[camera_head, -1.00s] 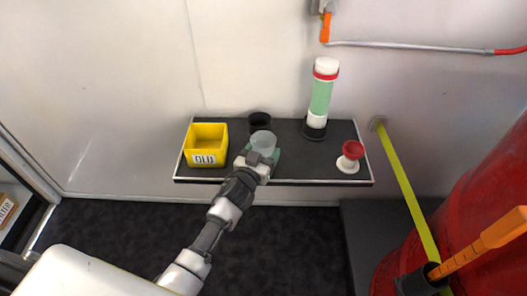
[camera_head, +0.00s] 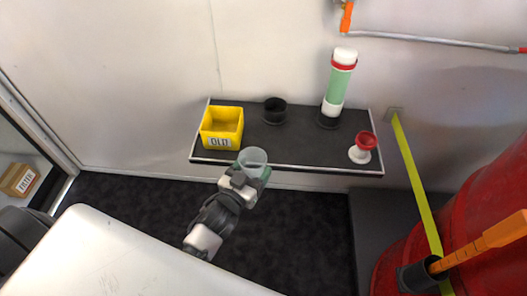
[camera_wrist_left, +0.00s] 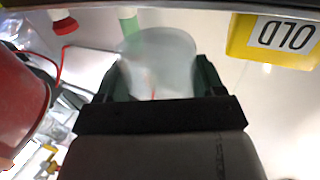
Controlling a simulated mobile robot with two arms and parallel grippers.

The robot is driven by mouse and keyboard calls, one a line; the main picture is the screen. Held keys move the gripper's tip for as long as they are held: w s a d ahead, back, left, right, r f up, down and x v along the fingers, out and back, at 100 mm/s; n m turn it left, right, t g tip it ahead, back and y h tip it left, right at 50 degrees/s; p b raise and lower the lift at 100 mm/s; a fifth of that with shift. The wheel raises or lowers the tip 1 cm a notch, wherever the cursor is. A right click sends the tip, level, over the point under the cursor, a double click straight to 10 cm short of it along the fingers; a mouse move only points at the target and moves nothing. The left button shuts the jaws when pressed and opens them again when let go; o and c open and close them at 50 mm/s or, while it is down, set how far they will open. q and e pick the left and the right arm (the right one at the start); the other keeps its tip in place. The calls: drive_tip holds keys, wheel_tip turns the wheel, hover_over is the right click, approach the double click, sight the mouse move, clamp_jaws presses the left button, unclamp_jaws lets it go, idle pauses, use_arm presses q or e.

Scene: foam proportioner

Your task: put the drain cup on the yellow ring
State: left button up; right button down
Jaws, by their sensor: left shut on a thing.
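The drain cup is a clear, frosted cup (camera_head: 253,158); it also shows large in the left wrist view (camera_wrist_left: 160,62). My left gripper (camera_head: 247,176) is shut on the cup, with a dark finger on each side of it in the left wrist view (camera_wrist_left: 155,90). The cup is held in front of the shelf's front edge, right of the yellow bin. I cannot make out a yellow ring; small blurred yellow parts (camera_wrist_left: 46,160) show at the lower left of the left wrist view. My right gripper is not in view.
The black shelf (camera_head: 300,150) holds a yellow bin (camera_head: 222,128) labelled OLD, a black cup-like holder (camera_head: 275,110), a green-and-white cylinder (camera_head: 339,85) and a red-and-white piece (camera_head: 363,148). A large red tank (camera_head: 475,215) stands at the right, beside a yellow strip (camera_head: 412,175).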

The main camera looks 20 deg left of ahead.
sight(249, 158)
use_arm(q)
drive_tip(key=shift+y, duration=0.5)
drive_tip(key=r, duration=0.3)
drive_tip(key=s+r, duration=0.1)
drive_tip(key=r, duration=0.2)
drive_tip(key=shift+s+a+r, duration=0.1)
drive_tip(key=shift+r, duration=0.05)
drive_tip(key=s+r+p, duration=0.3)
drive_tip(key=r+p, duration=0.5)
drive_tip(key=r, duration=0.2)
drive_tip(key=s+r+n+y+p, duration=0.1)
drive_tip(key=s+r+p, duration=0.3)
drive_tip(key=r+p, duration=0.5)
wheel_tip(249, 158, up, 2)
drive_tip(key=shift+r, duration=0.1)
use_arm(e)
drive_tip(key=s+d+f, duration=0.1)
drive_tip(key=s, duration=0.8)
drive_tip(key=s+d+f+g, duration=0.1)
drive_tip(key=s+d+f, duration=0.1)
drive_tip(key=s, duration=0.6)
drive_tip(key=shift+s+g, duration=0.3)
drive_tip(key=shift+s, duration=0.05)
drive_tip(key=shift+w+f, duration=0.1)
